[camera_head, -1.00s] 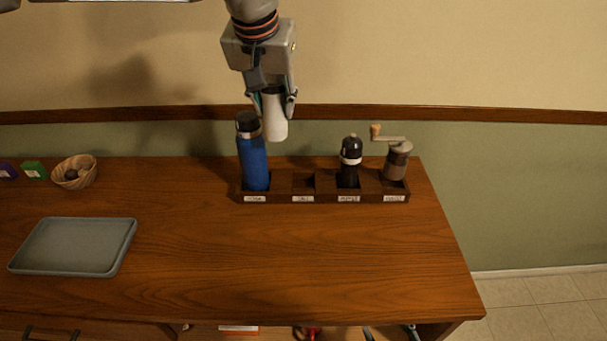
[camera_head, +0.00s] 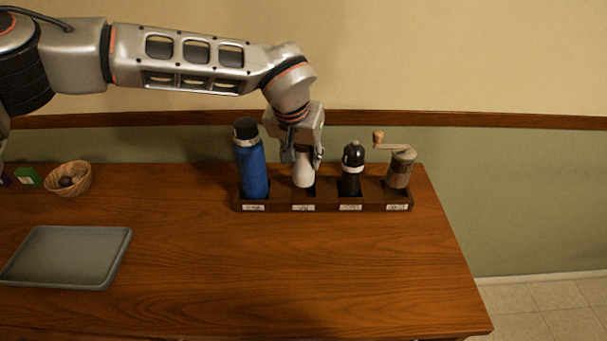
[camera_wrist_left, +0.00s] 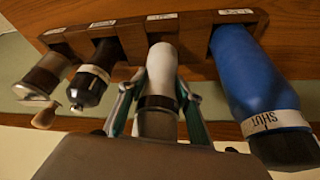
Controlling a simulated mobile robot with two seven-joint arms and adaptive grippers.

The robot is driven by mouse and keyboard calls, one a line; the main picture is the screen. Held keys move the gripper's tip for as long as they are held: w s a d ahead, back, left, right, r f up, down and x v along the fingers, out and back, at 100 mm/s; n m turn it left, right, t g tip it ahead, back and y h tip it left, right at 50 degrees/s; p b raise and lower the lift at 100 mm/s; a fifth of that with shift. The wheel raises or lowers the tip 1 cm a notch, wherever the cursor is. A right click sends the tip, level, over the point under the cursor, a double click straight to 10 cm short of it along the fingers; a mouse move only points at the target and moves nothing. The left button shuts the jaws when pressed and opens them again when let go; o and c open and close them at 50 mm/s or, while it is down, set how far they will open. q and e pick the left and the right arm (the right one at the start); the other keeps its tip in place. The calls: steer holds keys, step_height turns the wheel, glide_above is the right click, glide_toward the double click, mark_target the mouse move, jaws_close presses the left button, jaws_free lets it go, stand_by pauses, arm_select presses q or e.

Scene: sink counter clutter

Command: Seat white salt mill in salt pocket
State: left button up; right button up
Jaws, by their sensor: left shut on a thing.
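The white salt mill (camera_head: 303,174) is upright at the second pocket from the left of the dark wooden rack (camera_head: 278,208). My left gripper (camera_head: 303,160) is shut on its upper part from above. In the left wrist view the mill (camera_wrist_left: 160,68), with a dark band near its top, stands between the two fingers (camera_wrist_left: 158,88), its base end at the pocket's opening. I cannot tell whether the base touches the pocket floor. The label (camera_head: 303,208) on this pocket is too small to read. My right gripper is not in view.
A blue bottle (camera_head: 252,168) stands in the pocket to the left. A black mill (camera_head: 352,172) and a grinder with a crank (camera_head: 399,170) stand in the pockets to the right. A grey tray (camera_head: 66,257) and a wicker bowl (camera_head: 70,180) are on the left. The front counter is clear.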

mark_target(304, 173)
arm_select(q)
steer(key=shift+f, duration=2.6)
steer(key=o, duration=1.3)
steer(key=shift+f, duration=0.15)
steer(key=shift+r, duration=0.35)
steer(key=v, duration=1)
steer(key=shift+s+r, duration=0.1)
steer(key=shift+s+a+r, duration=0.1)
steer(key=shift+s+r, duration=0.2)
steer(key=shift+r, duration=0.3)
